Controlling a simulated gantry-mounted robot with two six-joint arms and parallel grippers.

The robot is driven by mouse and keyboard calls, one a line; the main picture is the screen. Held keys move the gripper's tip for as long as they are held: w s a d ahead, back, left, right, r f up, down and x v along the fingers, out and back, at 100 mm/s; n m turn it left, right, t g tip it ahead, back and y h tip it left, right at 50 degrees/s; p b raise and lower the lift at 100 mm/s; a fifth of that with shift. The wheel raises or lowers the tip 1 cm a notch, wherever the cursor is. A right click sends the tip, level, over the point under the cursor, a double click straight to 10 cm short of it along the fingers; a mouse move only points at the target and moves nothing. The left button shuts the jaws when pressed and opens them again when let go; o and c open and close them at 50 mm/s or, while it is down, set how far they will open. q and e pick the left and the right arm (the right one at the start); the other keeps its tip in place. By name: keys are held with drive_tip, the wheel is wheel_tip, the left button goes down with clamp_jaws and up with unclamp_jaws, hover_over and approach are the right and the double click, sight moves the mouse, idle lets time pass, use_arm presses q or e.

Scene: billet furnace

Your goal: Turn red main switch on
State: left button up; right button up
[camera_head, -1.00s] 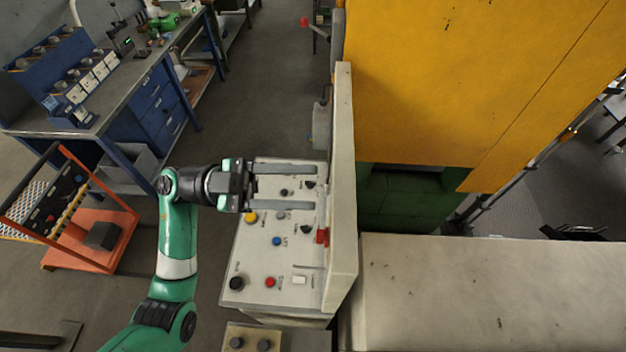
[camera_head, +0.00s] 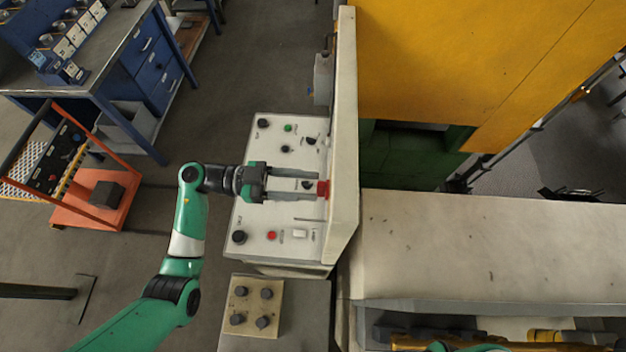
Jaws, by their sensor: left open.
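The red main switch (camera_head: 323,189) sits at the right edge of the sloped white control panel (camera_head: 262,215), against the tall pale side wall. My left gripper (camera_head: 313,184) is open above the panel, its two parallel fingers pointing right. The fingertips are close to the red switch, which shows at the tips; I cannot tell whether they touch it. The fingers hide some of the panel's middle controls. My right gripper is not in view.
A red button (camera_head: 271,236), a black knob (camera_head: 239,237) and a white switch (camera_head: 300,233) lie on the lower panel. A beige box with black knobs (camera_head: 254,306) stands below. The pale wall (camera_head: 345,130) rises right of the panel. An orange cart (camera_head: 95,205) stands left.

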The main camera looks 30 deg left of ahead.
use_arm(q)
drive_tip(key=shift+x, duration=0.95)
clamp_jaws()
